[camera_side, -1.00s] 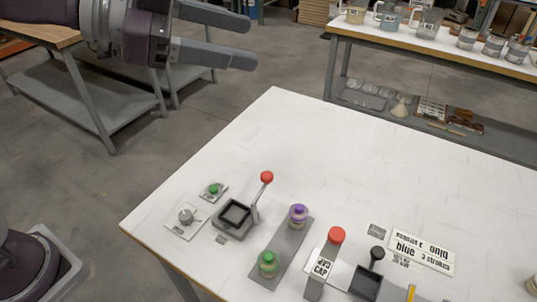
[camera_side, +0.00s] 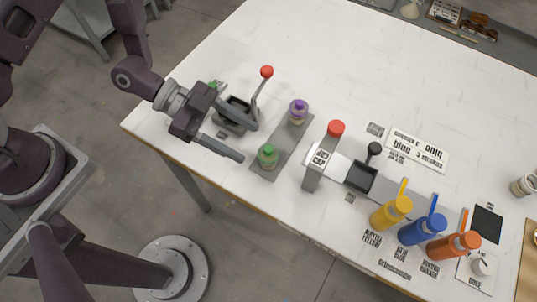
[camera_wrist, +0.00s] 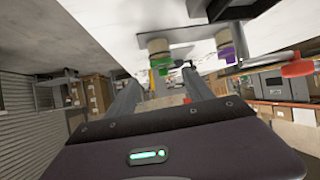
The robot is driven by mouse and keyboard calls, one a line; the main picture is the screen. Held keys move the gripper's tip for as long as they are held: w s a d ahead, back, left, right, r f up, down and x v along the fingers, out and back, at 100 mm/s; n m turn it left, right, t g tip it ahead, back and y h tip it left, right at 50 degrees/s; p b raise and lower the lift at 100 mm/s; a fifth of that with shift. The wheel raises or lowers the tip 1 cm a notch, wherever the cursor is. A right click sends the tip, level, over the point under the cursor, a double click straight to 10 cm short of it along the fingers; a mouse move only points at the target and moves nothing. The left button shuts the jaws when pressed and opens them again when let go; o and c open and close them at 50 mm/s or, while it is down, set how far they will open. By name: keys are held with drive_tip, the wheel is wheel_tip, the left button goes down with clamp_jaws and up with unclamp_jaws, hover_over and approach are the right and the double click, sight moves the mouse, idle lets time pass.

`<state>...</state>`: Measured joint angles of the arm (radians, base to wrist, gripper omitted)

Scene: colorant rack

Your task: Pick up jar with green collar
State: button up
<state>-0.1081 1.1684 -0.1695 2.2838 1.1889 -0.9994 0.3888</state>
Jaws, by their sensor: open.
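The jar with the green collar (camera_side: 267,157) stands upright on the near end of a grey strip (camera_side: 282,147) on the white table. In the wrist view the green-collared jar (camera_wrist: 159,51) appears upside down, between the lines of the two fingers and beyond their tips. My gripper (camera_side: 249,143) is open and empty, just left of this jar, with its fingers pointing towards it. The gripper also shows in the wrist view (camera_wrist: 162,80). A jar with a purple collar (camera_side: 298,112) stands at the strip's far end.
A lever press with a red knob (camera_side: 267,72) stands behind my gripper, partly hidden by it. A grey post with a red cap (camera_side: 335,129) stands right of the strip. Yellow (camera_side: 391,212), blue (camera_side: 423,230) and orange (camera_side: 454,245) bottles stand farther right.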

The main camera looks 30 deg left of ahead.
sight(265, 150)
drive_tip(key=x, duration=0.7)
drive_tip(key=shift+w+f, duration=0.15)
drive_tip(key=shift+w, duration=0.15)
drive_tip(key=c, duration=1.3)
